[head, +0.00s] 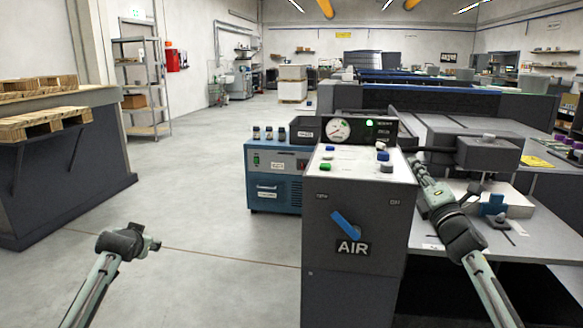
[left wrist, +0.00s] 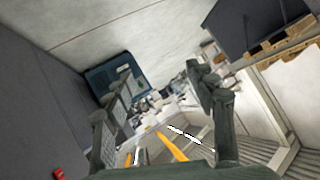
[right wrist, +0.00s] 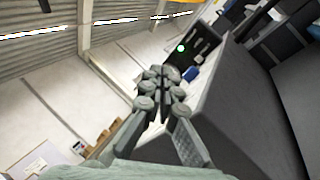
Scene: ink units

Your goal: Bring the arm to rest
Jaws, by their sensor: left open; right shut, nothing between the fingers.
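My right arm reaches up from the lower right in the head view, and its gripper (head: 415,166) is beside the right edge of the grey AIR cabinet's top. In the right wrist view the right gripper (right wrist: 163,76) is shut with nothing between its fingers, and the gauge panel shows past the fingertips. My left arm stands low at the left in the head view, over open floor, and little of its gripper shows there. In the left wrist view the left gripper (left wrist: 160,88) has its fingers wide apart and empty.
The grey AIR cabinet (head: 335,285) with a blue lever (head: 346,225) stands in front. A blue unit (head: 275,190) is behind its left side. A pallet bench (head: 75,165) is at the left; floor between is clear.

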